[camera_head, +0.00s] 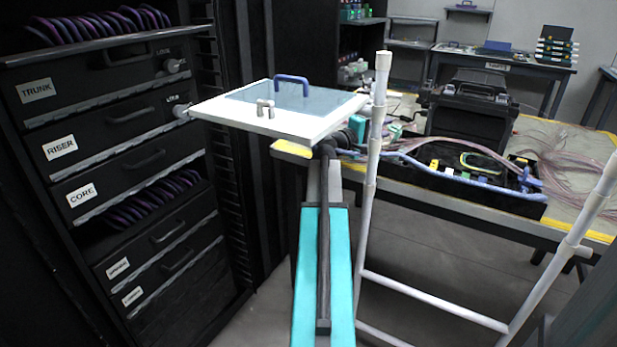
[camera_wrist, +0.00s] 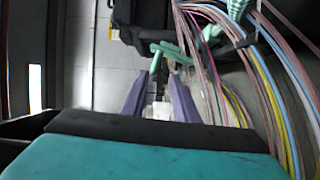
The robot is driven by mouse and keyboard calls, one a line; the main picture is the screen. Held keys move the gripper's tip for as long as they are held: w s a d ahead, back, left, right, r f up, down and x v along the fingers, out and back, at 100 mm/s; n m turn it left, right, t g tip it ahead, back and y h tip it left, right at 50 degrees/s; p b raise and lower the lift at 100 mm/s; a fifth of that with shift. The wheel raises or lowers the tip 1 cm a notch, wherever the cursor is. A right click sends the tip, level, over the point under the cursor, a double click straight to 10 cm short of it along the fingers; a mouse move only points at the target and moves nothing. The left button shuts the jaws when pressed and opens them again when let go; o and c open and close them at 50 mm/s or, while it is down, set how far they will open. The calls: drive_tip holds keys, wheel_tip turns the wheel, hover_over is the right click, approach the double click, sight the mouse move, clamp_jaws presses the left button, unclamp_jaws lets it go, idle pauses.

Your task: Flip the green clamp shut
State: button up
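The green clamp (camera_wrist: 168,50) shows in the wrist view just beyond my fingertips, with a bent, angled outline. I cannot tell its exact hinge position. My gripper (camera_wrist: 158,82) has its two purple-grey fingers apart, and they point toward the clamp. No contact between the fingers and the clamp can be made out. A small pale part shows in the gap between the fingers. In the head view a white-rimmed panel hides much of the area around my gripper, and I cannot pick out the clamp for certain there.
Pink, yellow and blue fibres (camera_wrist: 285,90) run close on the right in the wrist view. The white-rimmed panel (camera_head: 215,107), white pipe frame (camera_head: 370,180) and black rack (camera_head: 110,160) stand around my arm. A black case (camera_head: 470,118) and black tray (camera_head: 450,190) are on the workbench.

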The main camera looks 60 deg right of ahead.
drive_tip(key=shift+w+a+f+n, duration=0.15)
drive_tip(key=shift+w+a+n, duration=0.05)
drive_tip(key=shift+n, duration=0.1)
drive_tip(key=p+v, duration=0.1)
drive_tip(key=v, duration=1.2)
drive_tip(key=shift+a+f+p, duration=0.1)
drive_tip(key=shift+f+p, duration=0.05)
drive_tip(key=shift+p, duration=0.2)
drive_tip(key=w+a+f+n+t+y+p, duration=0.1)
drive_tip(key=w+a+f+n+y, duration=0.1)
drive_tip(key=w+a+f, duration=0.6)
drive_tip(key=shift+w+a+f, duration=0.25)
drive_tip(key=shift+a+f, duration=0.6)
drive_tip(key=shift+a, duration=0.55)
